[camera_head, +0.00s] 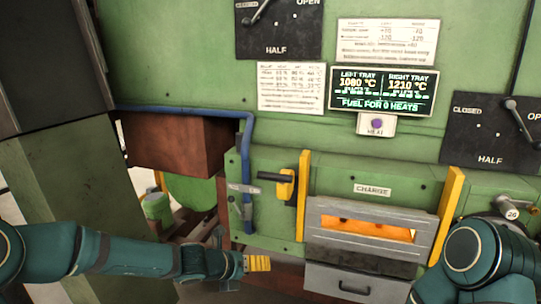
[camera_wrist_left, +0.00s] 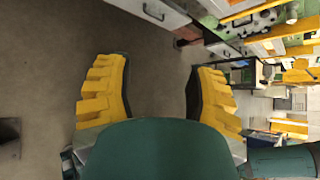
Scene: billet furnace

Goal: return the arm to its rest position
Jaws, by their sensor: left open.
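My left arm (camera_head: 130,256) comes in from the left at the bottom of the head view, stretched level toward the middle. My left gripper (camera_head: 258,263) has yellow fingers and stands in front of the furnace, left of the grey drawer (camera_head: 337,285). In the left wrist view my left gripper (camera_wrist_left: 158,88) is open and empty, its two ribbed fingers wide apart with brown floor between them. My right arm (camera_head: 480,262) shows at the lower right; its gripper is out of view.
The green furnace front has a charge door (camera_head: 365,228) with an orange glow in its slot, between yellow posts. A black-handled lever (camera_head: 278,181) and a blue pipe (camera_head: 248,150) are left of it. A lit display (camera_head: 383,91) and lever plates are above. Floor (camera_wrist_left: 60,60) is open.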

